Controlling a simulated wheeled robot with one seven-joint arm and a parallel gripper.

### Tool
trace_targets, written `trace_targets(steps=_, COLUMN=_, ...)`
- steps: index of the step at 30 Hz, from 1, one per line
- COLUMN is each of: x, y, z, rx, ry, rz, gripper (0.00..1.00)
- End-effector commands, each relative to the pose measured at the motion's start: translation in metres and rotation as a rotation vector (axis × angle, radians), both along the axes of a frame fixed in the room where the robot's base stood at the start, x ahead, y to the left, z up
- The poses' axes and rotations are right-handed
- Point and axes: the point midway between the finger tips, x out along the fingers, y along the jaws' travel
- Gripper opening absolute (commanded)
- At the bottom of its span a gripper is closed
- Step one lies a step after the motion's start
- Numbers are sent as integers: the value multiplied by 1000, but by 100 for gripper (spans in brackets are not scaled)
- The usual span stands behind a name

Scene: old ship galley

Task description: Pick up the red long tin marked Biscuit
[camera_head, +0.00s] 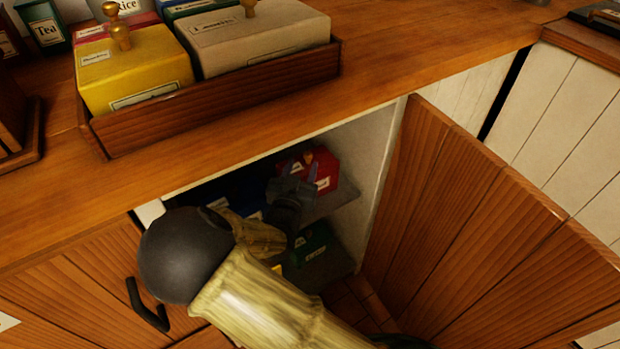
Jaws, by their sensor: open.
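A red tin (325,171) with a pale label and a small knob on its lid stands on the upper shelf inside the open cupboard, toward its right side. The label is too small to read. My gripper (294,172) reaches into the cupboard and is open just in front of the red tin's left part. Its fingers overlap the tin in this view, and I cannot tell whether they touch it. My forearm hides much of the cupboard's inside.
Blue tins (252,214) stand left of the red tin, and a green tin (312,246) sits lower down. The open cupboard door (470,220) bounds the right. The wooden counter (390,70) overhangs the opening and carries a tray (215,108) of tins.

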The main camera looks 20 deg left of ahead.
Motion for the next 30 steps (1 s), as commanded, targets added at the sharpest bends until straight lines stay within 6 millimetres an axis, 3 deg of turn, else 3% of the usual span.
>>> trace_targets(steps=7, x=6, y=0, z=-2, rx=1, ry=-1, rz=0, gripper=44)
trace_targets(steps=18, x=51, y=-2, z=-2, rx=1, ry=0, rz=0, gripper=44)
trace_targets(steps=30, x=51, y=-2, z=0, rx=0, ry=0, rz=0, gripper=44)
